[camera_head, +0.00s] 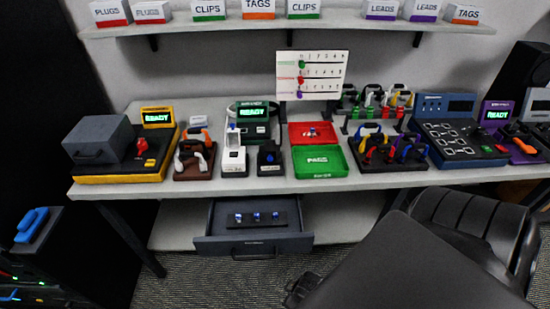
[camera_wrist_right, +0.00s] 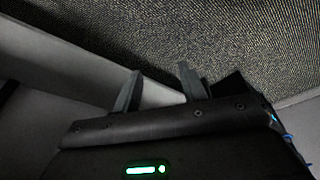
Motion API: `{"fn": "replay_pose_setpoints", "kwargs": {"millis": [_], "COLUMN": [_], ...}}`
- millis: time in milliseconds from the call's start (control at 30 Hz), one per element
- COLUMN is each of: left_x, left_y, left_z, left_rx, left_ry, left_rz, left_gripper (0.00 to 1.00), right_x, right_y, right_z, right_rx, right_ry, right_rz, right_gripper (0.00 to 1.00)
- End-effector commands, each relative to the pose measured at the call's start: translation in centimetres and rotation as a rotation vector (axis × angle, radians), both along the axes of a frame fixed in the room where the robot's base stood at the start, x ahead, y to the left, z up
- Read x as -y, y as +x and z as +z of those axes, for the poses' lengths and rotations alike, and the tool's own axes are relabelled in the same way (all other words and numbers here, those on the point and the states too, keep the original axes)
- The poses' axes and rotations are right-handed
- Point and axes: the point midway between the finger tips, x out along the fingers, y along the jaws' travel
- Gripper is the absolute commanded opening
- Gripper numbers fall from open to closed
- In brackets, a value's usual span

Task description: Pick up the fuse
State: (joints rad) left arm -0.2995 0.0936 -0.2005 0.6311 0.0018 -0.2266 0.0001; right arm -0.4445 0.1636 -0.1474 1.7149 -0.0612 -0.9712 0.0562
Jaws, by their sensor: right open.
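Three small blue-and-silver pieces, which look like fuses, stand in a row: the left fuse (camera_head: 238,217), the middle fuse (camera_head: 256,217) and the right fuse (camera_head: 275,216). They sit on a black strip inside the open grey drawer (camera_head: 254,245) below the bench. A similar small blue piece (camera_head: 312,132) lies in the red tray (camera_head: 298,140). My right gripper (camera_wrist_right: 159,70) is open and empty, with carpet beyond its fingers. No fuse shows in the right wrist view. My left gripper is not in view.
The bench (camera_head: 345,182) carries a yellow READY station (camera_head: 95,179), a green tray (camera_head: 320,162), connector racks and a blue panel (camera_head: 465,145). A labelled shelf (camera_head: 340,24) hangs above. Carpet lies before the drawer.

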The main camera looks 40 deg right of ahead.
Motion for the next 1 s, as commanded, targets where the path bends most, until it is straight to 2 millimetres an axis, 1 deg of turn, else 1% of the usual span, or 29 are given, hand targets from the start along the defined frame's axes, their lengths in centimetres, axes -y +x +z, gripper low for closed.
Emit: {"fn": "replay_pose_setpoints", "kwargs": {"millis": [33, 100, 167, 200, 267, 300, 467, 533, 633, 800, 1000], "left_x": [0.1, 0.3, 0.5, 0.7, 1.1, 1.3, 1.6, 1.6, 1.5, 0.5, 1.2], "left_y": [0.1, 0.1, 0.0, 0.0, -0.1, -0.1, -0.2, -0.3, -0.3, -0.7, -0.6], "left_z": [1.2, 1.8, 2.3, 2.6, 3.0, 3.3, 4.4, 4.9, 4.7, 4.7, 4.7], "left_rx": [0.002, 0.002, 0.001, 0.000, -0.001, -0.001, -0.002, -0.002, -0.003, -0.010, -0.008], "left_ry": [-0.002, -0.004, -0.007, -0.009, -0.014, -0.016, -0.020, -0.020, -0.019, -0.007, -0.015], "left_rz": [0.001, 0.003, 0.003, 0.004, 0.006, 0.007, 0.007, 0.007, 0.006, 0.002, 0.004], "left_gripper": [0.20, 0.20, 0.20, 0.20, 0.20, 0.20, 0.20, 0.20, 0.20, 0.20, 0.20], "right_x": [-0.2, -0.3, -0.3, -0.4, -0.4, -0.4, -0.2, 0.4, 1.0, 1.8, 3.4], "right_y": [0.8, 1.5, 1.8, 1.9, 2.0, 2.0, 1.9, 2.8, 5.0, 8.3, 11.7], "right_z": [3.9, 7.6, 10.4, 12.2, 14.7, 16.3, 22.5, 25.5, 26.5, 27.4, 28.5], "right_rx": [0.021, 0.041, 0.055, 0.064, 0.076, 0.085, 0.127, 0.184, 0.269, 0.386, 0.479], "right_ry": [0.000, -0.003, -0.006, -0.009, -0.011, -0.014, -0.029, -0.051, -0.075, -0.087, -0.065], "right_rz": [0.003, 0.005, 0.007, 0.009, 0.013, 0.014, 0.022, 0.049, 0.117, 0.231, 0.404], "right_gripper": [0.42, 0.42, 0.42, 0.42, 0.42, 0.42, 0.42, 0.42, 0.42, 0.42, 0.42]}}
